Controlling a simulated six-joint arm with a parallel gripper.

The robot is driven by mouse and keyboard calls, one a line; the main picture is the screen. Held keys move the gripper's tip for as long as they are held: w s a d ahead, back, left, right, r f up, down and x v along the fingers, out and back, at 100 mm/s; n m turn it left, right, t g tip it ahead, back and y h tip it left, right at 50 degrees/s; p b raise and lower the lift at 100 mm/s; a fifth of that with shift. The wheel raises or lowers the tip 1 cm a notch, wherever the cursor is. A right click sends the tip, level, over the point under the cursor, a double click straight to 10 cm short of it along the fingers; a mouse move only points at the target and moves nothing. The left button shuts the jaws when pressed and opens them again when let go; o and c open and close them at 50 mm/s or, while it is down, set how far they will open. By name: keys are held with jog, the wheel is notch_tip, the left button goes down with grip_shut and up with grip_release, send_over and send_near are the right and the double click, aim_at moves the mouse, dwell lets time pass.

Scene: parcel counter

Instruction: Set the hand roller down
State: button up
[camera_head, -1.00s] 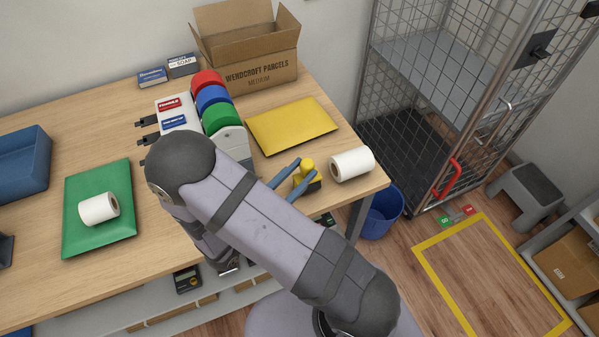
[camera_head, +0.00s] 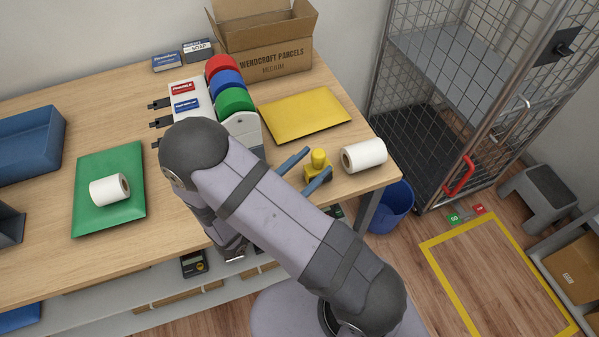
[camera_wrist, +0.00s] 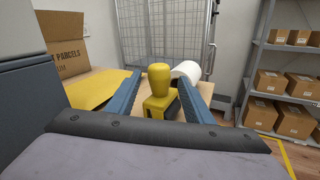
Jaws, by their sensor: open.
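The hand roller (camera_head: 318,163) is a small yellow tool with a rounded knob handle. It stands upright on the counter near the front right edge. It also shows in the wrist view (camera_wrist: 159,90), between the two blue fingers. My gripper (camera_head: 306,169) is open, with one finger on each side of the roller. In the wrist view (camera_wrist: 166,92) a gap shows between the roller and each finger. The roller's underside is hidden.
A white roll (camera_head: 364,155) lies just right of the roller. A yellow mailer (camera_head: 305,117) lies behind it. A tape dispenser with red, blue and green rolls (camera_head: 232,99) stands to the left. The counter's edge (camera_head: 372,186) is close.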

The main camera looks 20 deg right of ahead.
jog(key=shift+r, duration=0.35)
jog(key=b+v, duration=0.3)
jog(key=v, duration=0.9)
jog(key=shift+r, duration=0.2)
jog(key=s+d+f+m+g+y, duration=0.3)
jog(key=s+m+g+y, duration=0.25)
jog(key=m, duration=0.25)
jog(key=s+d+f+m+g+y, duration=0.3)
jog(key=s+d+m+g+y, duration=0.15)
jog(key=m+g+y, duration=0.2)
jog(key=w+m+t+y, duration=0.1)
jog(key=m, duration=0.1)
jog(key=w+a+m+t+y, duration=0.1)
jog(key=m, duration=0.1)
jog(key=w+a+r+m+t+y, duration=0.1)
jog(key=w+m+y, duration=0.1)
jog(key=m, duration=0.1)
jog(key=shift+a+r+t, duration=0.1)
jog(key=shift+r+t, duration=0.05)
jog(key=shift+t, duration=0.25)
